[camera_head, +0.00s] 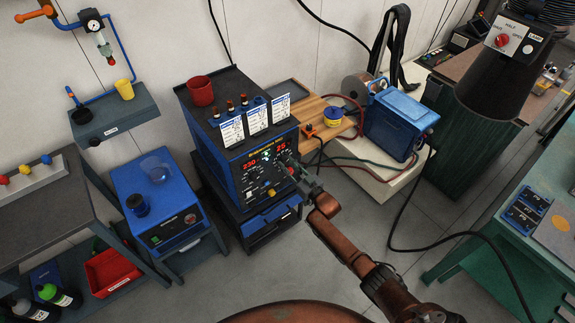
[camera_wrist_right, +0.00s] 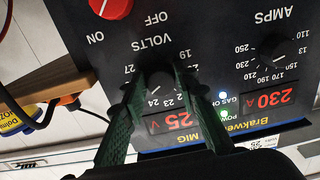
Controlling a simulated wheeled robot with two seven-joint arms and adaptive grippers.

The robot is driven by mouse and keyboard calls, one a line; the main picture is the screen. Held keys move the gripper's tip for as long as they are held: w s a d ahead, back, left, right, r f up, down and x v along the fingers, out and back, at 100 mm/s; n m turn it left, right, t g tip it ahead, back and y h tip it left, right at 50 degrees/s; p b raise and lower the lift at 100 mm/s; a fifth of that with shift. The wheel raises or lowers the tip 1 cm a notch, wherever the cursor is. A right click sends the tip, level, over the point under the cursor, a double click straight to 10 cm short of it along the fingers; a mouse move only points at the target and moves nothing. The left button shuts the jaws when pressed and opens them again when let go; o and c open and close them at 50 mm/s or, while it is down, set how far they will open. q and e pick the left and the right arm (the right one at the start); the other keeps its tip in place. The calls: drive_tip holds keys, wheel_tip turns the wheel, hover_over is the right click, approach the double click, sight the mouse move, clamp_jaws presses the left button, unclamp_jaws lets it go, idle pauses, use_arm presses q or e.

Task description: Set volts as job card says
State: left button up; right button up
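The blue and black welder (camera_head: 240,145) stands at the wall in the head view, with amps and volts displays lit on its front. The volts knob (camera_wrist_right: 158,84) is dark and round, with a printed scale around it. Beside it the red volts display (camera_wrist_right: 177,121) appears to read 25. My right gripper (camera_wrist_right: 158,82) has one green finger on each side of the volts knob, seemingly closed on it. In the head view the right gripper (camera_head: 296,173) is at the panel's right side. White cards (camera_head: 257,118) stand on the welder; their text is too small to read. My left gripper is out of view.
The amps knob (camera_wrist_right: 272,48) and its display (camera_wrist_right: 270,99) sit beside the volts controls. A red ON/OFF switch (camera_wrist_right: 110,6) is close too. A red cup (camera_head: 201,91) stands on the welder. A wooden shelf (camera_head: 312,107) adjoins it. Open floor lies in front.

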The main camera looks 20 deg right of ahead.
drive_tip(key=o, duration=0.4)
drive_tip(key=shift+c, duration=0.2)
drive_tip(key=shift+r, duration=0.1)
drive_tip(key=v, duration=1.2)
